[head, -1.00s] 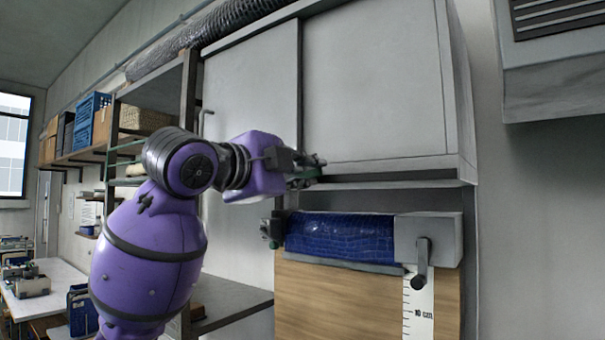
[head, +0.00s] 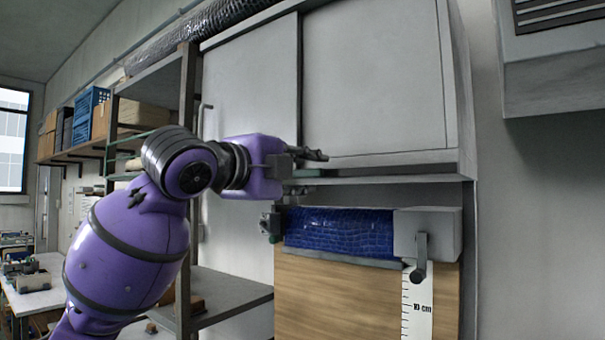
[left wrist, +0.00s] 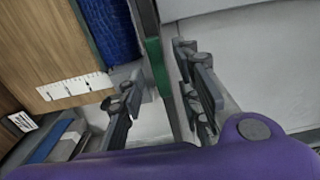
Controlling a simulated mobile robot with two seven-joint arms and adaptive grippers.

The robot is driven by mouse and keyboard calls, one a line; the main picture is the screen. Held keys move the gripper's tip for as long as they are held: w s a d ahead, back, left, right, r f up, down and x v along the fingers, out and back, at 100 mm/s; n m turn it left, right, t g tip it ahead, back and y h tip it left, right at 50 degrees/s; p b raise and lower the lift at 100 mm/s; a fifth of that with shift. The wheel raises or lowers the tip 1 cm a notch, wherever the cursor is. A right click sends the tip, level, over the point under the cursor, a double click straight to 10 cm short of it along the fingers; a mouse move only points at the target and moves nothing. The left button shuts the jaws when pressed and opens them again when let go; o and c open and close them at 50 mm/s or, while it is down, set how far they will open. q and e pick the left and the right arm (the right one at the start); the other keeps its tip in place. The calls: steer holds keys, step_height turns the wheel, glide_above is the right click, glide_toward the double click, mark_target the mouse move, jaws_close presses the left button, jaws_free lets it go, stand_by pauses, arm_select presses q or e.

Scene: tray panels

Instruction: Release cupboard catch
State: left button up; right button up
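The grey cupboard (head: 375,75) with flat doors hangs on the wall in the head view, and a thin ledge (head: 400,183) runs beneath it. My left gripper (head: 308,171) is at the cupboard's lower edge, left of its middle. In the left wrist view its two dark fingers (left wrist: 160,95) stand wide apart with nothing held between them. The cupboard's underside and a green strip (left wrist: 156,66) show beyond and between the fingers. I cannot make out a catch for certain; the gripper hides part of the edge. My right gripper is not in view.
Below the cupboard are a blue textured roll (head: 340,232), a grey end block with a crank (head: 420,255), a wooden board (head: 335,300) and a white scale strip (head: 417,305). A green and grey fitting (head: 270,222) sits at the roll's left end. Shelving stands left.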

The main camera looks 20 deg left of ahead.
arm_select(q)
steer(key=shift+s, duration=0.1)
steer(key=v, duration=1.1)
steer(key=shift+s+a, duration=0.15)
steer(key=shift+s, duration=0.25)
steer(key=shift+r, duration=0.1)
